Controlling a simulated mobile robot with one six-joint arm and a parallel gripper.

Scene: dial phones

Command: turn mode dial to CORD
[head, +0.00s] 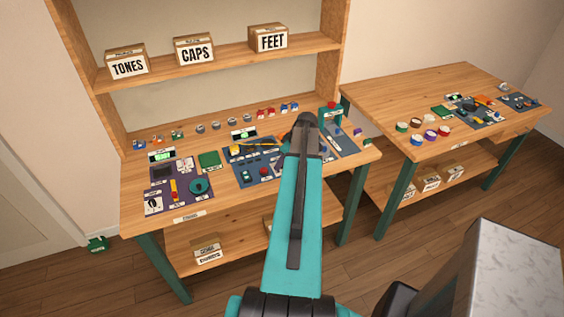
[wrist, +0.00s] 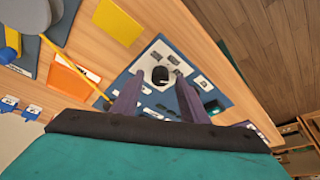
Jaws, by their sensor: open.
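My gripper (wrist: 158,84) is open, with one dark finger on each side below the knob in the picture. The knob shows between and just beyond the fingertips; I cannot tell whether they touch it. In the head view my teal arm covers this part of the bench, and the knob is hidden.
In the wrist view an orange card (wrist: 69,83) and a yellow cord (wrist: 84,73) lie left of the panel. In the head view a second table (head: 390,90) stands at right, and a shelf with labelled boxes (head: 195,49) is behind.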

